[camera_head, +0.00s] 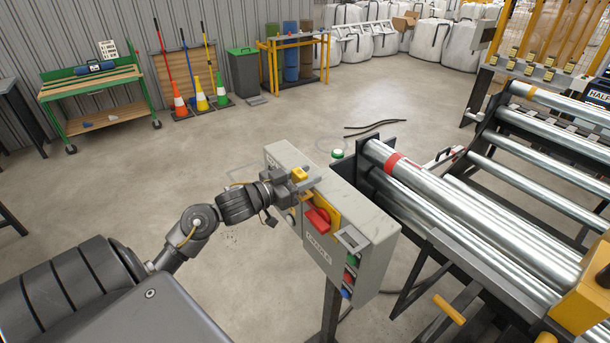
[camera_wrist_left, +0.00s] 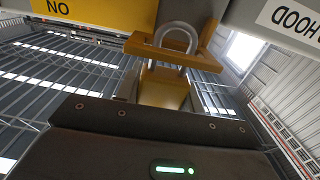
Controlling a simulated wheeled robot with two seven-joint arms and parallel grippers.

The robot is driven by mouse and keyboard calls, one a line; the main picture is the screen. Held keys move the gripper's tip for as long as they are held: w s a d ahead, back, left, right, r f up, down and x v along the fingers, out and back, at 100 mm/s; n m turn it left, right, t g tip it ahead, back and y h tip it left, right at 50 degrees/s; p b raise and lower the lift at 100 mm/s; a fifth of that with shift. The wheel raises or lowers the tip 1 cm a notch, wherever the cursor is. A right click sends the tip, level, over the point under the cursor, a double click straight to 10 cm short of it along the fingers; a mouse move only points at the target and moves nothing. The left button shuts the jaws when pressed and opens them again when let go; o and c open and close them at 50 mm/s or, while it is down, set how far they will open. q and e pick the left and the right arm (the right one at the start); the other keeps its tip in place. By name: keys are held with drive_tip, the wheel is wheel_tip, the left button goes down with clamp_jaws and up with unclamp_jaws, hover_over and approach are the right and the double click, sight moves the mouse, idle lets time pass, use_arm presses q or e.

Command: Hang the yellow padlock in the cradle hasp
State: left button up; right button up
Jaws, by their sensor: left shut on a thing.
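The yellow padlock (camera_wrist_left: 163,92) is held in my left gripper (camera_head: 292,185), which is shut on it. Its steel shackle (camera_wrist_left: 178,38) points away from the gripper, toward the box. In the head view its yellow body (camera_head: 299,174) shows at the gripper's tip. The yellow hasp bracket (camera_wrist_left: 206,38) juts from the grey box by the shackle. The shackle overlaps the bracket in the wrist view; I cannot tell whether it passes through. A red handle (camera_head: 318,221) on a yellow plate (camera_head: 327,207) is on the box front, beside the gripper. My right gripper is out of view.
The grey control box (camera_head: 362,218) stands on a post, with coloured buttons (camera_head: 349,276) low on its face. Steel rollers (camera_head: 480,220) in a dark frame lie close on its right. A board of several padlocks (camera_head: 528,68) is at far right. The floor behind is mostly clear.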

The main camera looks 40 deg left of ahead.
use_arm(q)
drive_tip(key=shift+f+b, duration=0.4)
drive_tip(key=shift+f, duration=0.4)
drive_tip(key=o, duration=1.1)
drive_tip(key=b+v, duration=0.2)
drive_tip(key=v, duration=0.9)
drive_tip(key=shift+b, duration=0.3)
drive_tip(key=shift+w, duration=0.1)
